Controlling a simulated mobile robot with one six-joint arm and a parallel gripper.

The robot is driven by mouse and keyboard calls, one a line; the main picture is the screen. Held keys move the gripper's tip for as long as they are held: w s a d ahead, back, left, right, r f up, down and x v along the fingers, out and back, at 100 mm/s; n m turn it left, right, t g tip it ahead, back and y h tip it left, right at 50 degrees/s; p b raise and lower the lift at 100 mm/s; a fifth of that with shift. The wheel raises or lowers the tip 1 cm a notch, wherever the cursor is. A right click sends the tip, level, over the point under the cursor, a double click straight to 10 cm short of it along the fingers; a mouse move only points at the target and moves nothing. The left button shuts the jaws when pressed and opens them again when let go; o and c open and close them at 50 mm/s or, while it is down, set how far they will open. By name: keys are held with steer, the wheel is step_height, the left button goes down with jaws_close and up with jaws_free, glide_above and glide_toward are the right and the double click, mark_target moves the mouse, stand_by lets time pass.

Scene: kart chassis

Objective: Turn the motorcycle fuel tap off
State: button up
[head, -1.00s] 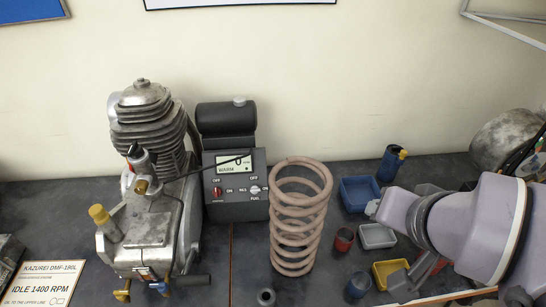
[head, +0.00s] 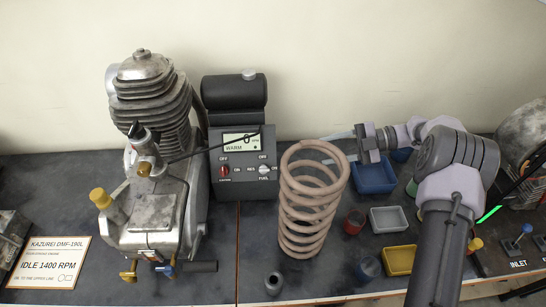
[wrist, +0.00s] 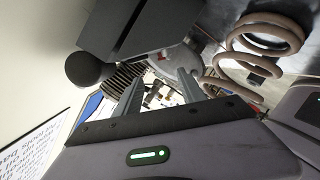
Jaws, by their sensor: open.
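The fuel tap is a small pale knob (head: 263,170) marked FUEL, at the lower right of the front of the grey control box (head: 243,192). OFF, ON and RES labels surround it; I cannot tell which one it points to. My gripper (head: 338,148) is open and empty, right of the box at about the height of the spring's top, with its fingers pointing left. In the wrist view my two open fingers (wrist: 160,88) point towards the finned engine; the knob cannot be made out there.
The tall coil spring (head: 312,215) stands right of the box, close to my fingers. The finned engine (head: 150,170) stands left. Blue (head: 373,175), grey (head: 388,219) and yellow (head: 400,259) trays lie to the right.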

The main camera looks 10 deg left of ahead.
mark_target(268, 169)
steer(key=shift+g, duration=0.3)
steer(key=b+x, duration=0.2)
steer(key=x, duration=0.3)
steer(key=b+x, duration=0.2)
steer(key=x, duration=0.4)
steer(key=f+b+x, duration=0.1)
steer(key=x, duration=0.4)
steer(key=shift+s+f+b, duration=0.1)
steer(key=shift+s+b, duration=0.3)
steer(key=shift+s, duration=0.05)
steer(key=shift+s+a+f, duration=0.1)
steer(key=shift+s+a, duration=0.05)
steer(key=shift+a, duration=0.4)
jaws_close()
